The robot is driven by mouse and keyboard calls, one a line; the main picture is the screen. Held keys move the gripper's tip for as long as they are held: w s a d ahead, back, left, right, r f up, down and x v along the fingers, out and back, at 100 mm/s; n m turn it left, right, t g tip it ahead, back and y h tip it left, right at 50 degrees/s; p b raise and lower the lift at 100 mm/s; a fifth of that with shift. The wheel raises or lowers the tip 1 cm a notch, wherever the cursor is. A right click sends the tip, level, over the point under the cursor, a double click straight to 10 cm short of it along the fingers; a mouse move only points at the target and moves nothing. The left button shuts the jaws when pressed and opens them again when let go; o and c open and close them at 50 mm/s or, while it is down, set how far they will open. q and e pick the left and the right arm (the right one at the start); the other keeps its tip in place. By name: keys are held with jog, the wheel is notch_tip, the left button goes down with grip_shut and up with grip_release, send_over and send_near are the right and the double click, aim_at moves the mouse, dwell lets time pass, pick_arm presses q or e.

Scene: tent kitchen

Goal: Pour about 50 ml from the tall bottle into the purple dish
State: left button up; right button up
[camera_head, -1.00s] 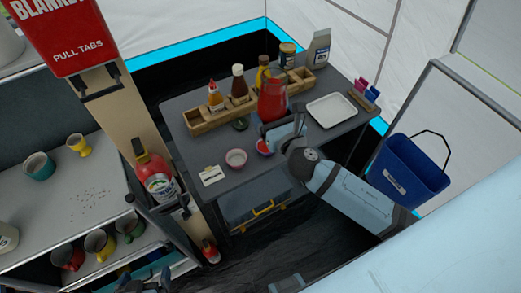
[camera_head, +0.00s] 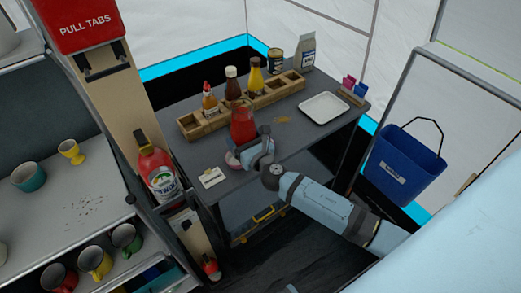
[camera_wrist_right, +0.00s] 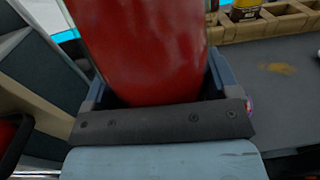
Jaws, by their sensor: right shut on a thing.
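My right gripper (camera_head: 252,148) is shut on a tall red bottle (camera_head: 243,122), which looks about upright above the grey table. The bottle's red side (camera_wrist_right: 145,45) fills the middle of the right wrist view between the fingers; its top is out of that view. A small dish (camera_head: 232,160) with a pale pinkish-purple rim sits on the table just left of and below the bottle, partly covered by my gripper. Its contents and exact colour are hard to tell. A second small dish from the earlier frame is hidden behind my gripper. My left gripper is not in view.
A wooden rack (camera_head: 215,124) with several sauce bottles stands behind. A white tray (camera_head: 323,107) lies at the right, near a brown stain (camera_head: 283,120). A white card (camera_head: 212,178) lies at the table's left edge. A fire extinguisher (camera_head: 158,175) stands left.

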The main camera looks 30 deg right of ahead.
jog(key=shift+w+a+f, duration=0.15)
jog(key=shift+w+f, duration=0.05)
jog(key=shift+f, duration=0.05)
jog(key=shift+r, duration=0.1)
dwell(0.3)
